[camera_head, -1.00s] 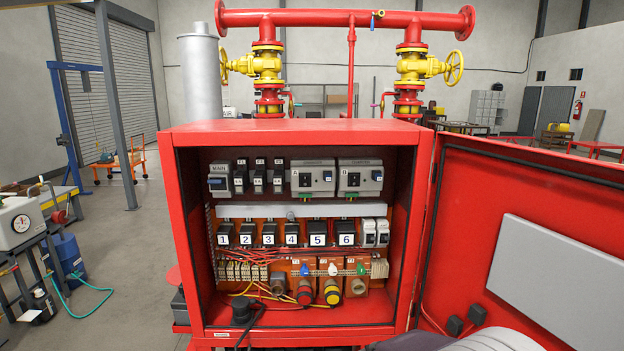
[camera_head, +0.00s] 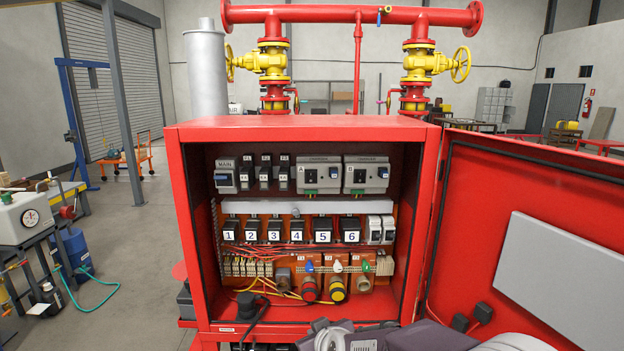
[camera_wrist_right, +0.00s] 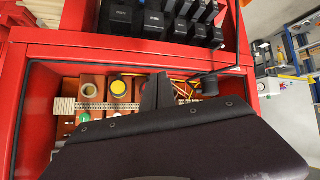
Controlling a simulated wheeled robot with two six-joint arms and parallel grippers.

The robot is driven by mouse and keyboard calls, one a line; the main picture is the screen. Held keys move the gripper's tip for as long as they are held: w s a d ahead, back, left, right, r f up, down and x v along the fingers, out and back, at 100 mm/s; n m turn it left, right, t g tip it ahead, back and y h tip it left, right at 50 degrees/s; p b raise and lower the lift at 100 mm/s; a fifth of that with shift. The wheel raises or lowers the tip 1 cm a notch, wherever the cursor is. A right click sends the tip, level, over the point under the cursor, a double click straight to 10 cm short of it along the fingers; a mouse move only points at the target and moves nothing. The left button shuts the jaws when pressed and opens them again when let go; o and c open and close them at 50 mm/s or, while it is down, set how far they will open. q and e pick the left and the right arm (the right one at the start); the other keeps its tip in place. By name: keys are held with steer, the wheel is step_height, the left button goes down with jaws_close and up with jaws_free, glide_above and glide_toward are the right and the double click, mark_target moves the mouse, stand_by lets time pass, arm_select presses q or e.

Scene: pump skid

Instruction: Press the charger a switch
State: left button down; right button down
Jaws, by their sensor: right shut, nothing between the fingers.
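In the head view my right arm is low at the bottom edge, below and apart from charger A. My left gripper is not in view.
A main switch (camera_head: 225,176) and small breakers are left of the chargers. Below are numbered black modules (camera_head: 290,230), wiring and coloured sockets (camera_head: 336,288). The open red door (camera_head: 470,230) bounds the right side. The space before the chargers is clear.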

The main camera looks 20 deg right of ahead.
steer(key=w+d+r+m+t+h, duration=0.2)
steer(key=r+m+t+h, duration=0.15)
steer(key=r, duration=0.95)
steer(key=w+d+r+m+t+h, duration=0.1)
steer(key=d+r+m+t+h, duration=0.2)
steer(key=r, duration=1)
steer(key=s+a+r+t+b, duration=0.1)
steer(key=a+r+t, duration=0.1)
steer(key=a+r, duration=0.2)
steer(key=shift+s+a+n+y, duration=0.25)
steer(key=shift+a+n+y, duration=0.15)
steer(key=shift+a, duration=0.2)
steer(key=shift+r, duration=0.1)
steer(key=shift+w+d, duration=0.1)
steer(key=p, duration=0.3)
glide_toward(312, 172)
steer(key=x, duration=0.6)
steer(key=shift+w+r, duration=0.1)
steer(key=shift+w+d, duration=0.1)
steer(key=shift+w, duration=0.25)
